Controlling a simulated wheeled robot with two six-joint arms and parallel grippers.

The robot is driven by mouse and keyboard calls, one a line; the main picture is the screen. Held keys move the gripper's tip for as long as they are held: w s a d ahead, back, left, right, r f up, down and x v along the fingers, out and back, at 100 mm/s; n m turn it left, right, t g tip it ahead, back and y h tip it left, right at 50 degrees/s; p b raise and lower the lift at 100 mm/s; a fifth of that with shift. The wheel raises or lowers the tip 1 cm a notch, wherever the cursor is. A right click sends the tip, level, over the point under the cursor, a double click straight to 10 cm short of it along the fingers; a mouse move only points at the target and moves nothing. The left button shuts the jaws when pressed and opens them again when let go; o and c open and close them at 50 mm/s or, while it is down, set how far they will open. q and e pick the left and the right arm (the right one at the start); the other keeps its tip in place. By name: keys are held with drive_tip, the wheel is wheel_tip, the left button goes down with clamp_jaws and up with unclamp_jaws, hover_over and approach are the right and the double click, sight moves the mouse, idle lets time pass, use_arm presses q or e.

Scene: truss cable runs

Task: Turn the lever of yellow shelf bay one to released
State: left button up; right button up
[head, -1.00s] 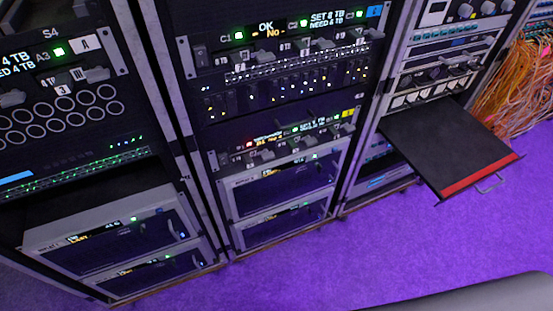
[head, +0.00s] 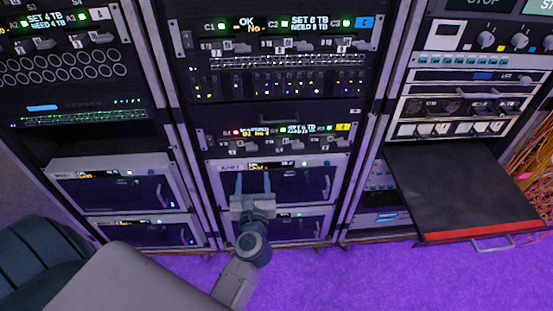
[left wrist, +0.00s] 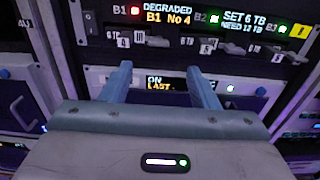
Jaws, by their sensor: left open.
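The yellow shelf, marked by a yellow tag (head: 343,127), is in the middle rack in the head view. Its yellow tag also shows at the right of the left wrist view (left wrist: 299,31). Bay one, B1, has a red light (left wrist: 137,10), and its display (left wrist: 170,13) reads "DEGRADED, B1 No 4". The grey bay-one lever (left wrist: 117,37) is below; its exact setting is hard to tell. My left gripper (head: 253,182) is open and empty, below the shelf in front of a white-framed unit. Its fingers (left wrist: 160,72) point up toward the shelf, apart from the lever. My right gripper is not in view.
The blue-tagged C shelf (head: 290,35) is above. White-framed units (head: 222,168) sit below the yellow shelf. At right, a black pull-out tray (head: 455,190) with a red edge juts out, near orange cables (head: 535,160). The purple floor (head: 370,285) is clear in front.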

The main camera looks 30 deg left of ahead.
sight(252, 150)
use_arm(q)
drive_tip(key=p+x, duration=0.2)
drive_tip(key=x, duration=0.9)
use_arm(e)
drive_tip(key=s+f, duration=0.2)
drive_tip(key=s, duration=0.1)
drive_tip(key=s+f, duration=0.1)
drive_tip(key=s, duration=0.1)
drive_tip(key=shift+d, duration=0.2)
use_arm(q)
drive_tip(key=shift+s, duration=0.1)
drive_tip(key=c, duration=1)
